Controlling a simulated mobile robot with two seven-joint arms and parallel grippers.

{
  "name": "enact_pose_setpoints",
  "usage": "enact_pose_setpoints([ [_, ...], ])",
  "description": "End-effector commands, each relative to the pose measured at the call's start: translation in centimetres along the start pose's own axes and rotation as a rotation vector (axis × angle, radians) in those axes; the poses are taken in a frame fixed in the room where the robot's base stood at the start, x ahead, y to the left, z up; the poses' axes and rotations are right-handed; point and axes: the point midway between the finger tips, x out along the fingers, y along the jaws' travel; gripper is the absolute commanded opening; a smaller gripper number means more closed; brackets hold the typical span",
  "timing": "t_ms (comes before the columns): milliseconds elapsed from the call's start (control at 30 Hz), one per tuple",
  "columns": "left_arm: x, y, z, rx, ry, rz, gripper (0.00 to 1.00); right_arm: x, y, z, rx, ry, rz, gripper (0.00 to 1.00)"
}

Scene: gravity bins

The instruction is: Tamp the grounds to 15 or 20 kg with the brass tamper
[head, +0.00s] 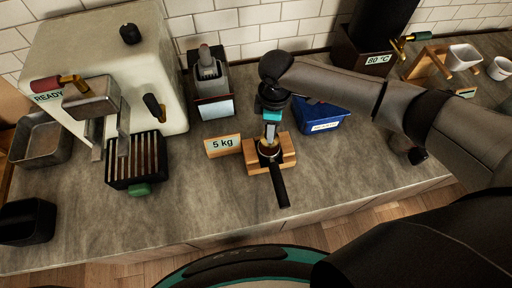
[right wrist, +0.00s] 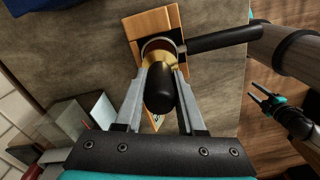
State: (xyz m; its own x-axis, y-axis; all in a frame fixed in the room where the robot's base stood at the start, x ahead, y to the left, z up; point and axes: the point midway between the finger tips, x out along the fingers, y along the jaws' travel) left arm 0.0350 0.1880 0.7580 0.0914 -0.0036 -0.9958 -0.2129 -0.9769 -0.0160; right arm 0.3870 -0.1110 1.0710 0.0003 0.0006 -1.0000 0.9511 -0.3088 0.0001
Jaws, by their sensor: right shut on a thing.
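The brass tamper (right wrist: 160,62) has a black knob handle (right wrist: 160,90). My right gripper (head: 270,132) is shut on the tamper's handle from above. The tamper stands in the portafilter, whose black handle (head: 279,186) points to the front; it also shows in the right wrist view (right wrist: 222,39). The portafilter rests in a wooden stand (head: 287,158). The grounds are hidden under the tamper. A sign beside the stand (head: 222,145) reads "5 kg". My left gripper (right wrist: 262,97) shows at the right of the right wrist view, empty with its fingers apart.
An espresso machine (head: 70,45) with a "READY" sign stands at the left, its slatted drip tray (head: 137,165) in front. A grinder-like device (head: 208,80) and a blue bin (head: 322,115) stand behind the wooden stand. The front counter is clear around the portafilter handle.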

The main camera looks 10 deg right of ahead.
Motion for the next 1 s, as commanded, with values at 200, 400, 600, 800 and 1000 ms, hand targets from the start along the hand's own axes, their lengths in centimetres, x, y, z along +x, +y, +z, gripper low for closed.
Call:
enact_pose_setpoints([
  [200,0.1,0.0,0.0,0.000,0.000,0.000,0.50,-1.4,0.1,-0.1,0.001,0.003,0.002,0.00],
  [400,0.1,0.0,0.0,0.000,0.000,0.000,0.50,-2.5,0.1,0.0,0.001,0.003,0.002,0.00],
  [600,0.1,0.0,0.0,0.000,0.000,0.000,0.50,-3.6,0.1,0.0,0.001,0.002,0.003,0.00],
  [800,0.1,0.0,0.0,0.000,0.000,0.000,0.50,-4.0,0.1,0.0,0.001,0.002,0.002,0.00],
  [1000,0.1,0.0,0.0,0.000,0.000,0.000,0.50,-3.9,0.1,0.0,0.001,0.002,0.002,0.00],
])
